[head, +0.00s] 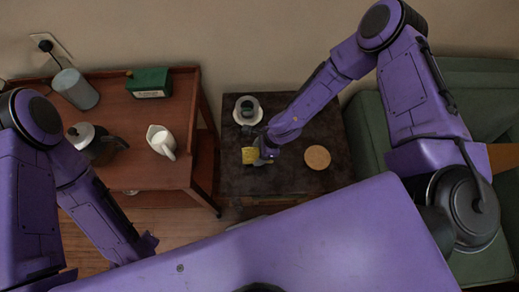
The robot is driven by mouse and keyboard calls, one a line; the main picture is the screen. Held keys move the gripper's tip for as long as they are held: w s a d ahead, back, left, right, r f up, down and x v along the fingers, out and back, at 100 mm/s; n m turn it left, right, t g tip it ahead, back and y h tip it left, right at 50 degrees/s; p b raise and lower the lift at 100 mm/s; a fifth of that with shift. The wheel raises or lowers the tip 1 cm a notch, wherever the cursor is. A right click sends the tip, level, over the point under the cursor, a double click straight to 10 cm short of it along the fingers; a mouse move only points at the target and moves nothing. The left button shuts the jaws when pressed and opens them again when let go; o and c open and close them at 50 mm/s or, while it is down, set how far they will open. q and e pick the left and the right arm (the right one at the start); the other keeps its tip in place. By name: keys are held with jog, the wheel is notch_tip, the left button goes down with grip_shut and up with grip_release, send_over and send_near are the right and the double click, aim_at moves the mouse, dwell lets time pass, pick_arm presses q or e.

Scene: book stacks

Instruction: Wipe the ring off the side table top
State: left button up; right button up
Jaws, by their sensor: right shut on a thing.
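The side table (325,124) has a dark, mottled top and stands in the middle of the head view. My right gripper (262,156) is over the left part of this top, shut on a yellow cloth or sponge (249,155). The yellow thing is low at the top, but I cannot tell if it touches. I cannot make out a ring; the gripper and forearm hide part of the top. My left gripper (147,244) is low at the left, over the floor, too small to tell if open or shut.
A cup on a saucer (239,118) stands at the table's back left, close to my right forearm. A round cork coaster (317,157) lies on the right. A wooden cart (140,170) with a kettle, a white jug and a green box stands left; a green sofa (375,135) is right.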

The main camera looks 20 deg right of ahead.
jog(key=shift+r+p, duration=1.95)
jog(key=shift+r, duration=0.55)
jog(key=shift+w, duration=0.1)
